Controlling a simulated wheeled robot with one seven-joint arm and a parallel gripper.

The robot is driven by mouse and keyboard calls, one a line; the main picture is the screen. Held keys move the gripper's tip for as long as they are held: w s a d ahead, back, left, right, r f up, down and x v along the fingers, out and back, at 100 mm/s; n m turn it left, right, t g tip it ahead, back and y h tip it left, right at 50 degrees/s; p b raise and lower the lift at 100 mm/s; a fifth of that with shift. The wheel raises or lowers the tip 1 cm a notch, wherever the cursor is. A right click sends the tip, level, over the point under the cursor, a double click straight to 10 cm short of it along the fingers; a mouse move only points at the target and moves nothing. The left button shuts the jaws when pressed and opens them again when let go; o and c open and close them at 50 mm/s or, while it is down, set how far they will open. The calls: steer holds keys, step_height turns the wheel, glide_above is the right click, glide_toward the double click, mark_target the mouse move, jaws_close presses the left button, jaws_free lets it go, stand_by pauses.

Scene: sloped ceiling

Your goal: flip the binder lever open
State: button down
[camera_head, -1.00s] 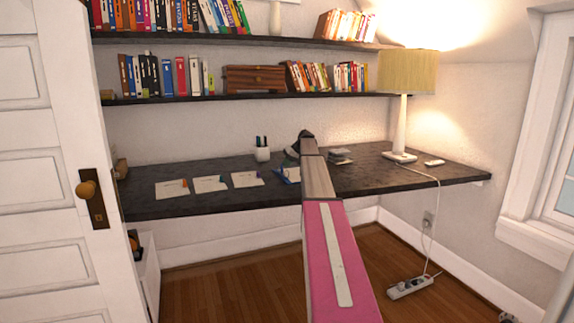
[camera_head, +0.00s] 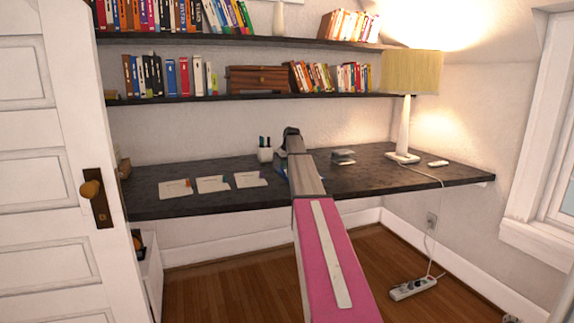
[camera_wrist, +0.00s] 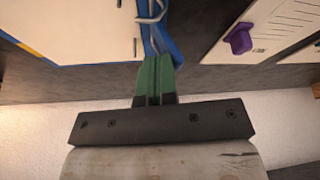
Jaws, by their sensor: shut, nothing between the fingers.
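In the wrist view my gripper (camera_wrist: 154,62) has green fingers pressed together with nothing between them. Its tips overlap the blue strip of the binder (camera_wrist: 160,42); I cannot tell whether they touch it. The bent metal lever (camera_wrist: 150,14) shows just beyond the tips at the top edge, partly cut off. A cream sheet (camera_wrist: 75,25) lies left of the blue strip. In the head view only a small blue piece of the binder (camera_head: 281,171) shows beside my arm, which hides the rest and the fingertips.
Papers with coloured clips (camera_head: 213,184) lie on the dark desk (camera_head: 150,206), left of my arm. A pen cup (camera_head: 265,154) stands behind. A grey stack (camera_head: 343,157) and a lamp (camera_head: 403,130) are to the right. A paper with a purple clip (camera_wrist: 238,38) lies near the fingers.

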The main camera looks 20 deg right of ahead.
steer(key=shift+a+h, duration=0.35)
steer(key=shift+h, duration=0.25)
steer(key=shift+d+f, duration=0.1)
steer(key=shift+d, duration=0.05)
steer(key=shift+d+f, duration=0.25)
steer(key=shift+d, duration=0.35)
